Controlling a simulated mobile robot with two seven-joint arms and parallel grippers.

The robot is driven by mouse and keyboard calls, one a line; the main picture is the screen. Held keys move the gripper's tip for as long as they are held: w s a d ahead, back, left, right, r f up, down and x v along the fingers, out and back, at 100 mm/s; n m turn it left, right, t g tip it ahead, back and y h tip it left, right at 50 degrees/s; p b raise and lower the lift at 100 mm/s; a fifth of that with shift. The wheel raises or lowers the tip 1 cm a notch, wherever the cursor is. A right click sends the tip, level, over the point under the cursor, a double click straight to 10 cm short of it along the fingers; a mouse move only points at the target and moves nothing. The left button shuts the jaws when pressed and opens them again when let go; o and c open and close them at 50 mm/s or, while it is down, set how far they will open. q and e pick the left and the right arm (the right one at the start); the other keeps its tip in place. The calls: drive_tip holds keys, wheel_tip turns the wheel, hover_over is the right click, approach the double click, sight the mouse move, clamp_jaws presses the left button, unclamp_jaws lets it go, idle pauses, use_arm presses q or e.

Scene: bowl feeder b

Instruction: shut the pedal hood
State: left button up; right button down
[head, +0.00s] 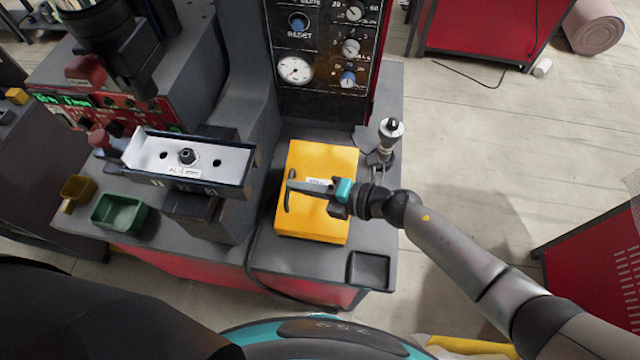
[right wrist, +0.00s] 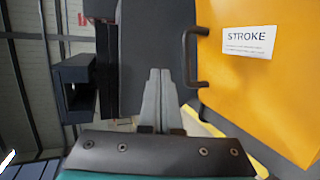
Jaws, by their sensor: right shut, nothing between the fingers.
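The pedal hood (head: 335,159) is a yellow box-like cover on the grey bench top. How far open it stands I cannot tell. Its dark bar handle (head: 289,192) is at the left side; the handle also shows in the right wrist view (right wrist: 188,58), beside the STROKE label on the yellow panel (right wrist: 225,85). My right gripper (head: 292,185) is shut and empty, reaching in from the right across the hood with its fingertips close to the handle. In the right wrist view the shut fingers (right wrist: 158,90) are just left of the handle; contact is unclear. My left gripper is out of view.
A control panel with dials (head: 320,60) rises behind the hood. A metal-topped fixture (head: 190,160) stands to its left. A knobbed post (head: 388,135) stands behind my right wrist. A black tray (head: 370,270) lies at the front right; a green bin (head: 119,213) sits at the left.

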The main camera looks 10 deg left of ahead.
sight(288, 196)
drive_tip(key=shift+a+f+b, duration=0.35)
drive_tip(key=shift+a+f, duration=0.3)
drive_tip(key=shift+a, duration=0.2)
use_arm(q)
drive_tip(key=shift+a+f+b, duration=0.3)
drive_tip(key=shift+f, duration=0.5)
use_arm(e)
drive_tip(key=shift+a+f, duration=0.5)
drive_tip(key=shift+a, duration=0.15)
